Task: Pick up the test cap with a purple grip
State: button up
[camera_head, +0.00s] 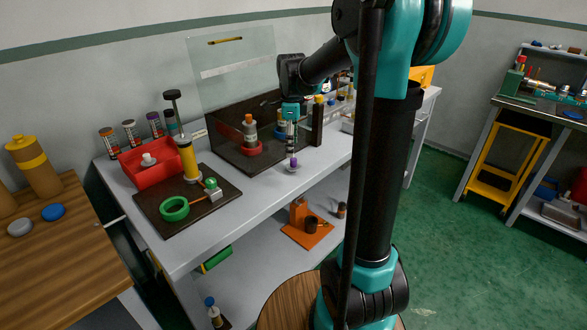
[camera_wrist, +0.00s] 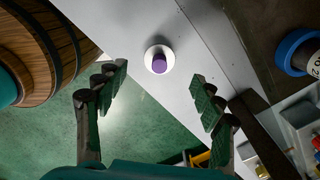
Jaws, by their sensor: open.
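The test cap with a purple grip (camera_head: 293,163) stands upright on the grey workbench, near its front edge. In the wrist view its purple grip (camera_wrist: 159,63) shows from above on a round white base (camera_wrist: 150,52). My gripper (camera_head: 291,142) points down just above the cap in the head view. In the wrist view my gripper (camera_wrist: 158,92) has its two dark fingers wide apart and nothing between them. The cap lies beyond the fingertips, between their lines, and does not touch them.
A dark open box (camera_head: 225,150) with bottles stands behind the cap. A dark board (camera_head: 190,215) with a yellow pump and green ring, and a red tray (camera_head: 133,166), lie to the left. An orange vise (camera_head: 305,235) sits on the lower shelf.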

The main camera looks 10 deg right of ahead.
aim_at(294, 159)
jog(key=shift+d+f, duration=0.15)
jog(key=shift+f, duration=1.55)
jog(key=shift+d+f, duration=0.15)
jog(key=shift+f, duration=1.55)
jog(key=c, duration=1.3)
jog(key=shift+r, duration=0.1)
jog(key=shift+c, duration=0.2)
